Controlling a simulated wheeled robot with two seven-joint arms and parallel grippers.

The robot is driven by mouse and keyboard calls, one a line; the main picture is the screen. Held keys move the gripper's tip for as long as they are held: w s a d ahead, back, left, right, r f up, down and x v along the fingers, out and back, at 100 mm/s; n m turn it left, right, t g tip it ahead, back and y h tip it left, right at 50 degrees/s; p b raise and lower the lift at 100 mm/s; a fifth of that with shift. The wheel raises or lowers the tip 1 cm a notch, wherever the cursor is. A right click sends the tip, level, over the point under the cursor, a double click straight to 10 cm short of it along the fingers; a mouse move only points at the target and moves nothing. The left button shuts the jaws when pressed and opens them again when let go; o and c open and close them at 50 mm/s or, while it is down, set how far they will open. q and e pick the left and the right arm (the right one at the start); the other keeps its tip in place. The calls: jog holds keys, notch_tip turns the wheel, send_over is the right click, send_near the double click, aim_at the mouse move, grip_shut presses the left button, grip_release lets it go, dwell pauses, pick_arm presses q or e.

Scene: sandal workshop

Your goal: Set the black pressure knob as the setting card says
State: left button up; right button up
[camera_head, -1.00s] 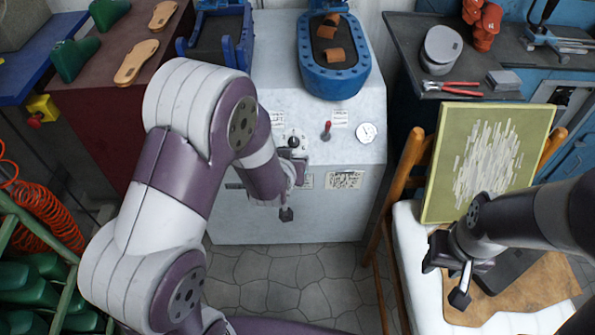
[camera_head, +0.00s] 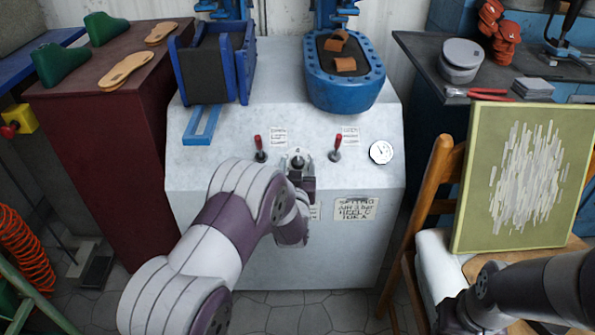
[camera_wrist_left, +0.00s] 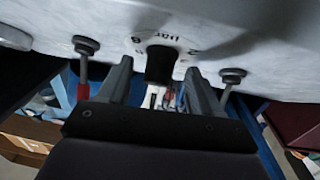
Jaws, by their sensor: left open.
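The black pressure knob (camera_wrist_left: 159,62) shows in the left wrist view on the pale press panel. It stands between the two fingers of my left gripper (camera_wrist_left: 160,76), which is open with a finger on each side. Whether a finger touches it I cannot tell. In the head view my left gripper (camera_head: 301,178) is at the dial and mostly covers the knob. Dial marks "bar", "8" and "2" show beside the knob, but its pointer is not clear. The setting card (camera_head: 355,208) is on the panel's front, with small writing that is hard to read.
Two red-handled levers (camera_head: 260,148) (camera_head: 336,148) flank the dial, and a round gauge (camera_head: 381,152) is at its right. Blue press fixtures (camera_head: 345,90) stand behind. A chair (camera_head: 425,200) with a green picture (camera_head: 525,175) is on the right.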

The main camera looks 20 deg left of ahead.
pick_arm(q)
jog(key=shift+w, duration=0.25)
jog(key=c, duration=1)
jog(key=shift+c, duration=0.2)
jog(key=shift+n+y, duration=0.3)
jog(key=shift+n, duration=0.1)
jog(key=n+y, duration=0.2)
jog(key=shift+d+n+g, duration=0.15)
jog(key=shift+n+g, duration=0.15)
jog(key=n+y, duration=0.1)
jog(key=n+g+y, duration=0.1)
jog(key=n, duration=0.1)
jog(key=shift+w+d+r+n+y, duration=0.1)
jog(key=shift+d+n+y, duration=0.05)
jog(key=shift+n+y, duration=0.15)
jog(key=n+g+y+p, duration=0.1)
jog(key=n+g+y, duration=0.1)
jog(key=n, duration=0.1)
jog(key=shift+d+n+g, duration=0.1)
jog(key=shift+n+g, duration=0.2)
jog(key=shift+w+d+r+n+g+y+p, duration=0.1)
jog(key=shift+n+g+y+p, duration=0.35)
jog(key=shift+n+g, duration=0.65)
jog(key=shift+w+n+g+y+p, duration=0.1)
jog(key=shift+n+g+y+p, duration=0.45)
jog(key=shift+n, duration=0.85)
jog(key=shift+n+g, duration=0.3)
jog(key=shift+g, duration=0.05)
